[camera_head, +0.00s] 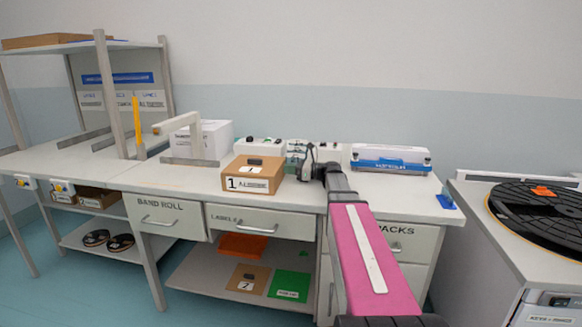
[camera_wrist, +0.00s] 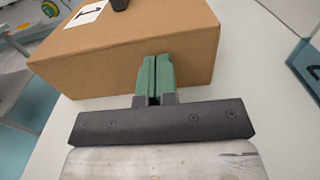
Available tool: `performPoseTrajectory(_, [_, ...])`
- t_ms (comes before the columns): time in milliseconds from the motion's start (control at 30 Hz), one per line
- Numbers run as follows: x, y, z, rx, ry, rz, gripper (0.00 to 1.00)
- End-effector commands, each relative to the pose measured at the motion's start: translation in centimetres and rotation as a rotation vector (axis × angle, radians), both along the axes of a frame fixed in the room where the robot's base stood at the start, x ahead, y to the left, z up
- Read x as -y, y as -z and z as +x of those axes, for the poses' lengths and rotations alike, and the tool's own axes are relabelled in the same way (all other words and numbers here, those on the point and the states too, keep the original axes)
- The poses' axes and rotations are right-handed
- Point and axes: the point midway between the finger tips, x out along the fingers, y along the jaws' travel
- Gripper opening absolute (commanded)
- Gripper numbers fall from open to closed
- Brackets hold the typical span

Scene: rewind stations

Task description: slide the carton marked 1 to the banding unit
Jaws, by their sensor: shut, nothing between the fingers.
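The carton marked 1 (camera_head: 251,185) is a closed brown box with a white label on its front. It sits on the workbench, with a small dark object on top. In the wrist view the carton (camera_wrist: 110,68) fills the upper part, its side facing my gripper (camera_wrist: 157,62). My green fingers are together and empty, with their tips at or very near that side; contact is unclear. In the head view my gripper is at the carton's right, largely hidden by my wrist. A beige arch-shaped frame (camera_head: 190,122) stands left of the carton; I cannot confirm it is the banding unit.
A white-and-blue machine (camera_head: 390,158) is on the bench's right. A yellow upright (camera_head: 137,120) and shelf rack are at left. A black turntable (camera_head: 535,210) is at far right. Clear bench lies left of the carton.

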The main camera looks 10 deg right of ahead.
Motion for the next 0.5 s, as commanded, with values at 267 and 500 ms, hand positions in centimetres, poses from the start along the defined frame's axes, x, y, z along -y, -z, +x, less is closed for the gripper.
performPoseTrajectory(267, [-0.2, 0.0, 0.1, -0.001, 0.001, 0.0, 0.0])
performPoseTrajectory(500, [-1.3, 0.0, 0.6, -0.001, -0.001, 0.0, 0.0])
